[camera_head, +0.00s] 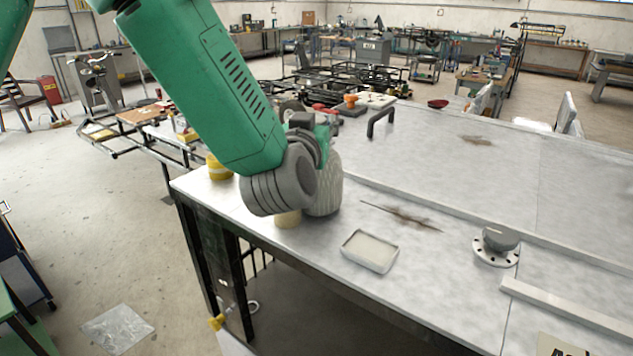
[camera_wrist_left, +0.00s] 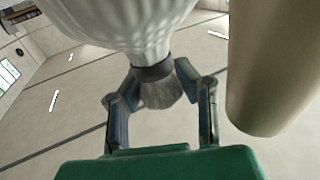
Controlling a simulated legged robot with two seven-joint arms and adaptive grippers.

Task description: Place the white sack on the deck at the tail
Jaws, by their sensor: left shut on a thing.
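The white sack (camera_head: 326,190) is a pale, ribbed, rounded bag, partly hidden behind my left wrist in the head view. In the left wrist view the sack (camera_wrist_left: 125,22) fills the top, with a dark band round its neck. My left gripper (camera_wrist_left: 160,100) is shut on the gathered neck of the sack. In the head view my arm hides the fingers. The sack is over the near left part of the pale deck (camera_head: 440,165); I cannot tell whether it touches the surface. My right gripper is not in view.
A cream cylinder (camera_head: 288,219) stands close beside the sack; a similar cylinder (camera_wrist_left: 270,60) shows in the left wrist view. A yellow container (camera_head: 217,168), shallow tray (camera_head: 370,251), flanged metal part (camera_head: 496,246), raised rail (camera_head: 440,208) and dark handle (camera_head: 380,121) are around. The far right deck is mostly clear.

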